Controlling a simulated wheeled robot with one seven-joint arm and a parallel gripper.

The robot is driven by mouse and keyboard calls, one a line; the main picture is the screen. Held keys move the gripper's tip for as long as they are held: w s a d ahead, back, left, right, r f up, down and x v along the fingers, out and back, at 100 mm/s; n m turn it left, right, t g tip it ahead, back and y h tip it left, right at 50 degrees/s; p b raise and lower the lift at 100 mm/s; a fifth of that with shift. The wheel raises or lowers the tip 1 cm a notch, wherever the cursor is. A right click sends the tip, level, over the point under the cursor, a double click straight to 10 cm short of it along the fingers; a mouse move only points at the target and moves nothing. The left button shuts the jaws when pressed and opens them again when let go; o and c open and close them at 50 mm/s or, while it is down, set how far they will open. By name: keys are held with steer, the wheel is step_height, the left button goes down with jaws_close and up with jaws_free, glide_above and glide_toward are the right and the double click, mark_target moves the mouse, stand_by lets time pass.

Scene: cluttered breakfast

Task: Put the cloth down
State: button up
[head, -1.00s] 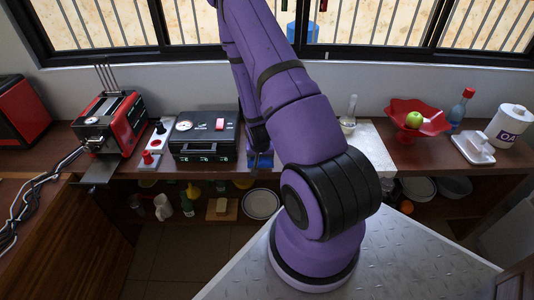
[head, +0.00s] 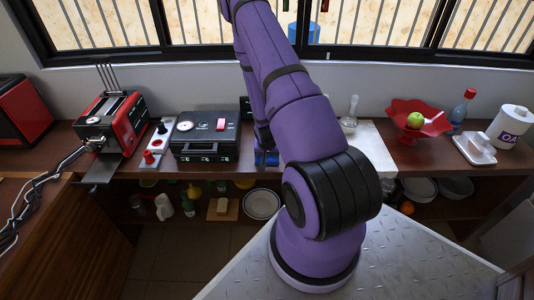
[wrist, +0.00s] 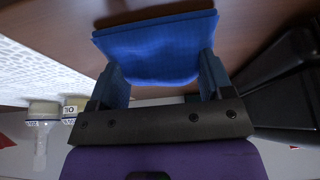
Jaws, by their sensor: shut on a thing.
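The blue cloth (wrist: 158,48) is a folded-looking flat piece between the two fingers of my gripper (wrist: 163,80) in the wrist view. My gripper is shut on it. The cloth is at the brown wooden counter surface, but I cannot tell whether it touches it. In the head view my gripper (head: 266,158) is at the counter's front part, just right of the black case, and mostly hidden by my arm. A small blue patch shows there; I cannot tell cloth from finger.
The black case (head: 206,137) stands close on the left, with a red toaster (head: 112,122) further left. A white textured mat (head: 371,146) lies to the right, with a glass flask (head: 350,112) behind it. A red fruit bowl (head: 412,126) stands further right.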

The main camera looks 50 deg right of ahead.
steer(key=shift+f, duration=0.1)
steer(key=o, duration=1.1)
steer(key=a+r+n+t+y, duration=0.1)
steer(key=a+r, duration=0.5)
steer(key=r, duration=0.7)
steer(key=a+r+n, duration=0.2)
steer(key=a+r, duration=0.4)
steer(key=r, duration=0.6)
steer(key=a+r+n+t+y, duration=0.1)
steer(key=a+r, duration=0.5)
steer(key=r, duration=0.7)
steer(key=s+a+r+n, duration=0.2)
steer(key=s+a+r, duration=0.2)
steer(key=s+r, duration=0.1)
steer(key=s+a+r+n+y, duration=0.1)
steer(key=s+a+r+n, duration=0.1)
steer(key=s+a+r, duration=0.2)
steer(key=s+a+r+n, duration=0.1)
steer(key=s+a+r, duration=0.3)
steer(key=s+r, duration=0.3)
steer(key=shift+s+a+n, duration=0.15)
steer(key=shift+s+n, duration=0.05)
steer(key=shift+s, duration=0.4)
steer(key=shift+s+a+n, duration=0.1)
steer(key=shift+s+n, duration=0.1)
steer(key=shift+s, duration=0.4)
